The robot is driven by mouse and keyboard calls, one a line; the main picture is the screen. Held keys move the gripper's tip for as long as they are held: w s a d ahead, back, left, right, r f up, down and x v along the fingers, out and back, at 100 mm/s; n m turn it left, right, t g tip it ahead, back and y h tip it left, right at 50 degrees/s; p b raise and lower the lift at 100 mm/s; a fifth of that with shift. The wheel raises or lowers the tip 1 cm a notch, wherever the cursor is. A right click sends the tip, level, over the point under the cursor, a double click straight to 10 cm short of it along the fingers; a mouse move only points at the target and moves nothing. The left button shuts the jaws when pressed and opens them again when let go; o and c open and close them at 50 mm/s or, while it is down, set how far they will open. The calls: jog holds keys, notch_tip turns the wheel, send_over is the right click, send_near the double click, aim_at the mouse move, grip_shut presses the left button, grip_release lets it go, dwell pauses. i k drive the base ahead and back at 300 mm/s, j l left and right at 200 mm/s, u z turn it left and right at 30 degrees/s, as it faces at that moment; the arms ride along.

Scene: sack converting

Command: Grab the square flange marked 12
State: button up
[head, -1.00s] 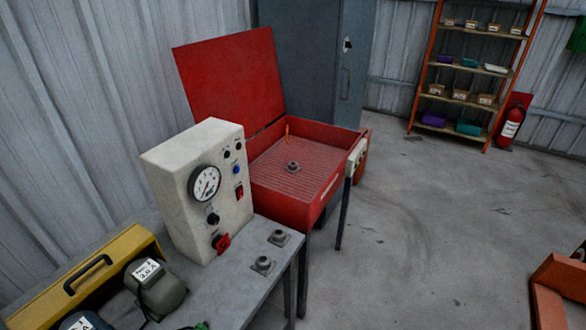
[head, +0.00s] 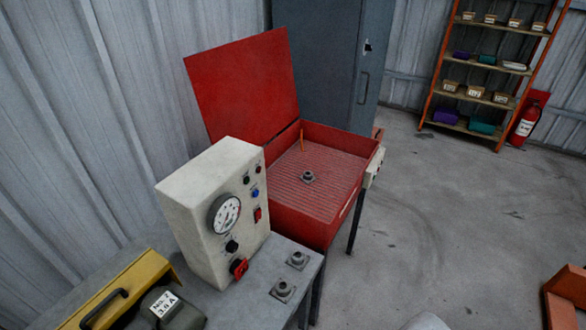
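Two small grey flanges with square bases lie on the grey bench, beside the control box. The farther flange (head: 297,260) is near the bench's right end, and the nearer flange (head: 283,291) is close to the front edge. A third grey flange (head: 308,177) sits on the ribbed floor of the open red basin; its base outline is hard to tell. I cannot read a 12 or any other marking on any of the three. My gripper is not in view.
The cream control box (head: 212,212) with a gauge stands on the bench left of the flanges. The red basin (head: 313,232) has its lid (head: 243,85) raised. A yellow case (head: 120,289) and a labelled motor (head: 166,310) are at bottom left.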

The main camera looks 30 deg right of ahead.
aim_at(308, 177)
jog(key=i+l+u, duration=0.1)
jog(key=l, duration=0.25)
jog(key=i+l, duration=0.2)
jog(key=l, duration=0.2)
jog(key=i+l+u, duration=0.15)
jog(key=l, duration=0.2)
jog(key=i+l+u, duration=0.1)
jog(key=l, duration=0.3)
jog(key=i+l+u, duration=0.1)
jog(key=l, duration=0.3)
jog(key=i+l+u, duration=0.1)
jog(key=l, duration=0.2)
jog(key=i+l, duration=0.2)
jog(key=i+l+u, duration=0.15)
jog(key=l, duration=0.25)
jog(key=i+l+u, duration=0.1)
jog(key=l, duration=0.2)
jog(key=i, duration=0.05)
